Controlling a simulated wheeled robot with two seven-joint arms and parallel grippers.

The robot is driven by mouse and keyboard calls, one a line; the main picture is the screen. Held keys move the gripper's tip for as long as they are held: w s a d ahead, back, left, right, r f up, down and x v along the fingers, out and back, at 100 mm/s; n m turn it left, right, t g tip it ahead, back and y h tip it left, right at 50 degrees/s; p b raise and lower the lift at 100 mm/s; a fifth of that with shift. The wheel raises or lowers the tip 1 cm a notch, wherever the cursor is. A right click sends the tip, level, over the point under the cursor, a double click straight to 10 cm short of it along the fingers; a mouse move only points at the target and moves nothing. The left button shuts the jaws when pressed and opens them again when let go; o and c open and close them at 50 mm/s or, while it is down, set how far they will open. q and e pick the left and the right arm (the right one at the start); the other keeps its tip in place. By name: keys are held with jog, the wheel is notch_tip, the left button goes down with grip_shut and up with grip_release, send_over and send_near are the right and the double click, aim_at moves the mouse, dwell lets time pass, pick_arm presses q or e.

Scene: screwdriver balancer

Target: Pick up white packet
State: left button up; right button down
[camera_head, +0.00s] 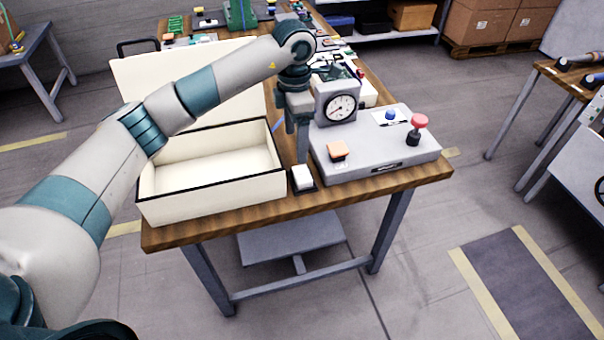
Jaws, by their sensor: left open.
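The small white packet (303,177) sits on a dark pad on the wooden table (400,181), between the open box and the grey machine. My left gripper (302,158) points down just above and behind the packet, with its fingers close to the packet's far edge. The jaws are open. The view does not show whether a finger touches the packet. My right gripper is not in view.
A cream box (160,211) with a raised lid stands left of the packet, empty inside. Right of it is a grey machine (350,167) with a dial gauge (341,108), an orange block (337,150) and a red knob (419,122). Clutter fills the table behind.

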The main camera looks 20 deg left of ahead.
aim_at(298, 174)
pick_arm(q)
notch_tip(298, 174, down, 7)
jog(key=shift+r+p, duration=0.2)
jog(key=shift+p, duration=1)
jog(key=shift+d+f, duration=0.1)
jog(key=shift+f, duration=0.3)
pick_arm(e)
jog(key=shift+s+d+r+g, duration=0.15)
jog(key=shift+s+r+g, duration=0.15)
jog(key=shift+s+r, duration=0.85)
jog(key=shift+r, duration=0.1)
pick_arm(q)
jog(key=shift+w+f+p, duration=0.1)
jog(key=shift+f+p, duration=0.4)
jog(key=shift+p, duration=0.1)
jog(key=f+p, duration=0.1)
jog(key=f, duration=0.2)
jog(key=shift+w+d+p, duration=0.1)
jog(key=shift+w+p, duration=0.1)
jog(key=shift+p, duration=0.15)
jog(key=shift+f, duration=0.6)
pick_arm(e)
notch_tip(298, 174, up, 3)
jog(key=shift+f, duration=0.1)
